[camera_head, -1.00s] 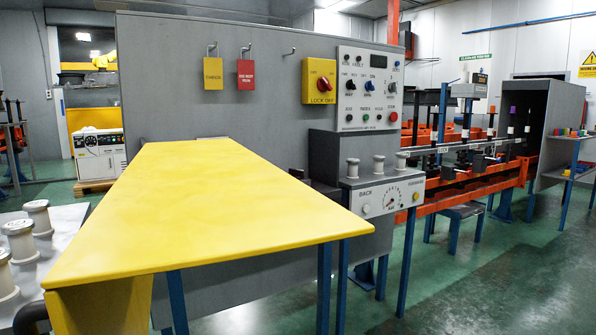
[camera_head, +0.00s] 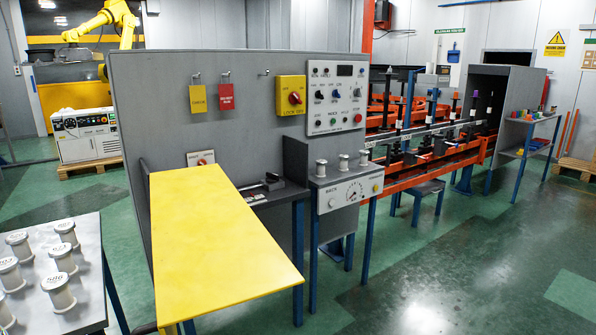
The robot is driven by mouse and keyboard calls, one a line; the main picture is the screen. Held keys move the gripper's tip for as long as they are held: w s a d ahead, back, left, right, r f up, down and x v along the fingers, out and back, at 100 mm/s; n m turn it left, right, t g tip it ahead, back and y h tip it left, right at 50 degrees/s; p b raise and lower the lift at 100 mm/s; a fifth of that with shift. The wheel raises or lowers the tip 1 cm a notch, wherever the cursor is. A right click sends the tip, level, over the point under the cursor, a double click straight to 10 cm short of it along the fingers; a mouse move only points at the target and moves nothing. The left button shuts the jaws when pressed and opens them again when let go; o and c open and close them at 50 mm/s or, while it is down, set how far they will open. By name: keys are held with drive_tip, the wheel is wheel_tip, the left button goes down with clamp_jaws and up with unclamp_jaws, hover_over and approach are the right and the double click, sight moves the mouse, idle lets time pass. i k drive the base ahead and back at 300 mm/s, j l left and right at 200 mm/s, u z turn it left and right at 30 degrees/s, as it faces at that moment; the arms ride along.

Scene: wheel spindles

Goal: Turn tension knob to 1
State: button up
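A round dial with a scale (camera_head: 354,193) sits on a white front panel (camera_head: 336,200) below a grey shelf with three pale spools. It looks like the tension knob, but its pointer and numbers are too small to read. A plain round button (camera_head: 332,203) is on the panel's left and a small yellow label (camera_head: 377,185) on its right. A grey upright panel also carries a red knob on a yellow plate (camera_head: 291,96) and a white control panel (camera_head: 337,95) with several small knobs and buttons. My gripper is not in view.
A yellow tabletop (camera_head: 215,240) fills the near middle, left of the dial. A grey table with several spools (camera_head: 60,292) stands at the left. An orange rack (camera_head: 430,155) stands right of the dial. Green floor (camera_head: 450,260) is free in front and right.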

sight(271, 178)
drive_tip(key=i+z, duration=0.1)
drive_tip(key=z, duration=0.25)
drive_tip(key=l+z, duration=0.1)
drive_tip(key=z, duration=0.25)
drive_tip(key=i+z, duration=0.15)
drive_tip(key=z, duration=0.15)
drive_tip(key=i, duration=1.25)
drive_tip(key=i+l+u, duration=0.1)
drive_tip(key=i+u, duration=0.15)
drive_tip(key=i, duration=0.15)
drive_tip(key=i+l+u, duration=0.2)
drive_tip(key=i, duration=0.25)
drive_tip(key=u, duration=0.65)
drive_tip(key=i, duration=0.5)
